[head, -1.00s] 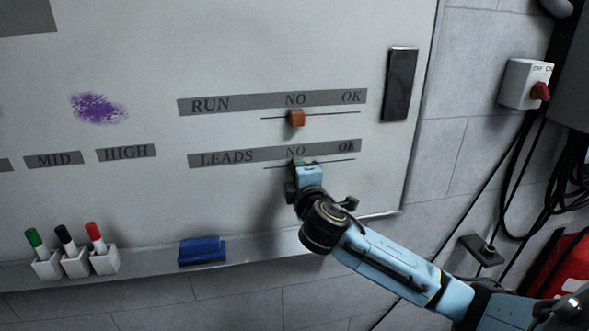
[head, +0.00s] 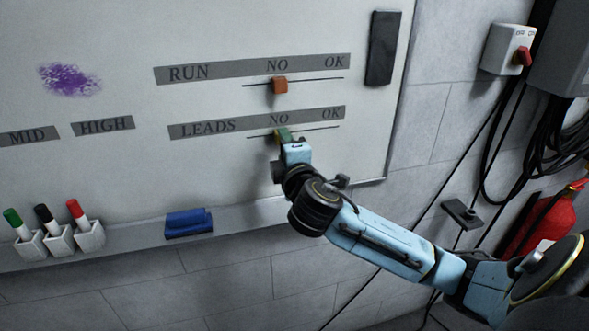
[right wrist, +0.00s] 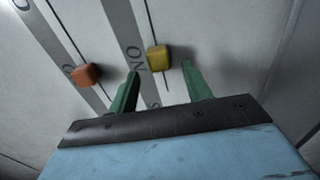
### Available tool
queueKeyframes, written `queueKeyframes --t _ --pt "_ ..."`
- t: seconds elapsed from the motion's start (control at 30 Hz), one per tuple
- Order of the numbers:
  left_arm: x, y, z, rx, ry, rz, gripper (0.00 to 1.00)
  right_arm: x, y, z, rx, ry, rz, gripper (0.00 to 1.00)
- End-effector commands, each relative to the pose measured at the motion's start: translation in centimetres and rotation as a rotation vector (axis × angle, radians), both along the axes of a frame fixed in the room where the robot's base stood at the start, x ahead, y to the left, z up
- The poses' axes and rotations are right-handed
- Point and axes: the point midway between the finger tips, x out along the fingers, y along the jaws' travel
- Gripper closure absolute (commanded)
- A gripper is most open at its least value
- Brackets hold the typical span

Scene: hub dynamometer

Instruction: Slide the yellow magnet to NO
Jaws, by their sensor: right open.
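The yellow magnet (right wrist: 159,58) sits on the LEADS track below the word NO (right wrist: 137,58). In the right wrist view it lies just beyond and between my right gripper's green fingertips (right wrist: 160,78). The fingers are apart and none clearly touches it. In the head view my right gripper (head: 284,135) is at the LEADS line (head: 320,130) under NO and hides the magnet. An orange magnet (head: 280,85) sits on the RUN line under its NO, and also shows in the right wrist view (right wrist: 87,74). My left gripper is not in view.
A dark bar (head: 382,48) is at the board's right edge. Below, the board ledge carries a blue eraser (head: 189,222) and holders with green, black and red markers (head: 60,238). A red-knobbed switch box (head: 508,50) and hanging cables are on the right wall.

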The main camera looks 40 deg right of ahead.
Motion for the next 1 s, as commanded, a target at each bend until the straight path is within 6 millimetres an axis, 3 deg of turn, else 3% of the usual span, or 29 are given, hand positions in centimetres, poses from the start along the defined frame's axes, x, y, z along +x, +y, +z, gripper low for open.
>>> queueKeyframes --t 0.2,0.4,0.6,1.0 --pt "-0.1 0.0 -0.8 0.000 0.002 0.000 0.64 -4.6 1.9 -0.2 0.004 0.002 0.003 0.51" --pt "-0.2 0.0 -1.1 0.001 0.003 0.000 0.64 -7.6 3.1 -0.2 0.002 0.002 0.001 0.51" --pt "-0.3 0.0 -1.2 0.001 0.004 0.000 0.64 -8.8 3.6 -0.1 0.002 0.001 0.000 0.51" --pt "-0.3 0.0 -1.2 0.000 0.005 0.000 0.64 -8.8 3.6 0.0 0.000 0.001 0.000 0.51"
